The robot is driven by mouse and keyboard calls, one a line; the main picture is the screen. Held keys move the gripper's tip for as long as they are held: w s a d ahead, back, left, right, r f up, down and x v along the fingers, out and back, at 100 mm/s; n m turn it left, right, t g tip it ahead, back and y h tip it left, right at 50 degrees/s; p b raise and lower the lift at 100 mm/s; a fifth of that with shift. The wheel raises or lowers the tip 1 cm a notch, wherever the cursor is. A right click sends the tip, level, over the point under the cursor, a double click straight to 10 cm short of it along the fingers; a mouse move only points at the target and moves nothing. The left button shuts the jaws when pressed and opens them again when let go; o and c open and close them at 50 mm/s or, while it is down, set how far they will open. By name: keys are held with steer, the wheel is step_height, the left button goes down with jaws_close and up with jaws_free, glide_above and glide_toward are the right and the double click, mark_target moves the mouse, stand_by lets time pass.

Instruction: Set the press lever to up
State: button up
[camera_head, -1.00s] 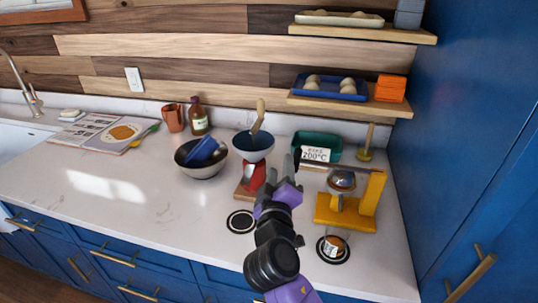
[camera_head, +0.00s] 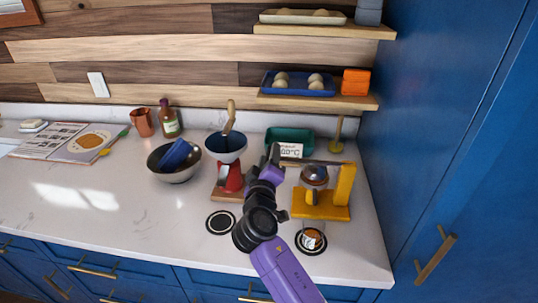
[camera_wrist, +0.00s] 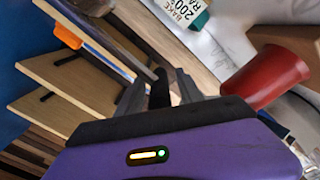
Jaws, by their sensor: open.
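The yellow press (camera_head: 343,190) stands on the counter at the right, with a round metal part under its arm. Its lever (camera_head: 318,162) is a dark bar reaching left from the top of the upright, roughly level. My gripper (camera_head: 274,156) is at the lever's left end, with its fingers pointing toward the wall. In the wrist view, the lever's dark end (camera_wrist: 160,88) shows between the two open grey fingers of my gripper (camera_wrist: 158,95). I cannot tell whether either finger touches it.
A red grinder (camera_head: 232,180) with a blue funnel stands left of my arm. A green tin (camera_head: 275,136) with a temperature label is behind. A glass jar (camera_head: 312,238) stands in front of the press. A blue cabinet (camera_head: 440,130) closes off the right side.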

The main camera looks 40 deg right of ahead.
steer(key=shift+c, duration=0.2)
jaws_close()
stand_by(1.3)
